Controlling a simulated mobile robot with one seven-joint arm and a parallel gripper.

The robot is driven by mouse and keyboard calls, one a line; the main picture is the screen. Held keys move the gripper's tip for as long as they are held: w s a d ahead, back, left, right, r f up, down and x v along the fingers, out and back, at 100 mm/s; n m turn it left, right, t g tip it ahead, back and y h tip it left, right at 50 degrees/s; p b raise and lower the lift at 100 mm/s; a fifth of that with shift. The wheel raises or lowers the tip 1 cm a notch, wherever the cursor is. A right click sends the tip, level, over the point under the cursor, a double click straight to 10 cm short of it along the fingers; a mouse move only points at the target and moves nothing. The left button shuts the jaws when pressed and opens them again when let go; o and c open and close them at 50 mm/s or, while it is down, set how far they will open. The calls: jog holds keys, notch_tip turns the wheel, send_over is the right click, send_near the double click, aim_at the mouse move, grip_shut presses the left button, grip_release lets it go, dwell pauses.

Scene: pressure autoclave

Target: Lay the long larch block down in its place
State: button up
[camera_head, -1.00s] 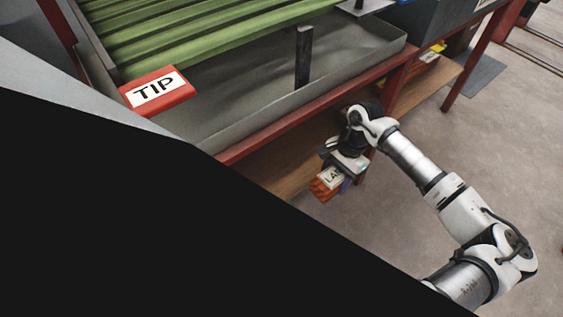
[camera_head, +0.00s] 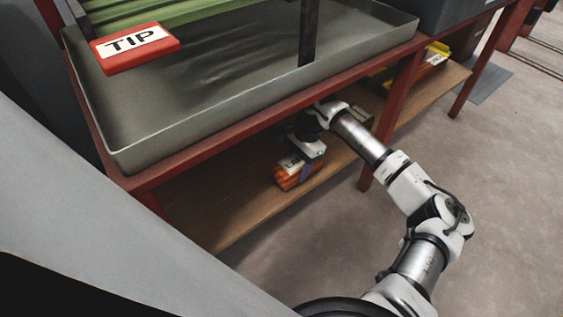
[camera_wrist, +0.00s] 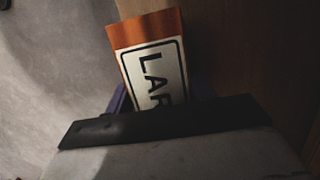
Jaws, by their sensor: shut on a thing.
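The larch block (camera_head: 287,180) is orange-brown, with a white label that also shows in the wrist view (camera_wrist: 148,28); only the letters "LAR" can be read there. My gripper (camera_head: 304,168) is shut on the block, with a purple finger at its side. In the wrist view, my gripper (camera_wrist: 162,98) hides the block's near part. In the head view the block is at the wooden lower shelf (camera_head: 222,205), under the red-framed table. I cannot tell whether it touches the shelf.
A grey metal tray (camera_head: 180,120) with a red "TIP" sign (camera_head: 136,46) lies above the shelf. Red table legs (camera_head: 388,125) stand right of my gripper. Yellow items (camera_head: 436,54) lie farther along the shelf. The shelf's left part looks clear.

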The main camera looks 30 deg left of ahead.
jog(key=a, duration=0.2)
jog(key=w+a, duration=0.1)
jog(key=a, duration=0.1)
jog(key=w+a+b, duration=0.1)
jog(key=a, duration=0.1)
jog(key=shift+a, duration=0.1)
jog(key=shift+f+b, duration=0.95)
jog(key=shift+f, duration=0.75)
jog(key=shift+f, duration=0.25)
jog(key=o, duration=1.2)
jog(key=shift+r, duration=0.1)
jog(key=shift+c, duration=0.2)
jog(key=p+v, duration=0.2)
jog(key=v, duration=0.5)
jog(key=shift+r+p, duration=0.35)
jog(key=shift+r, duration=0.05)
jog(key=shift+w, duration=0.1)
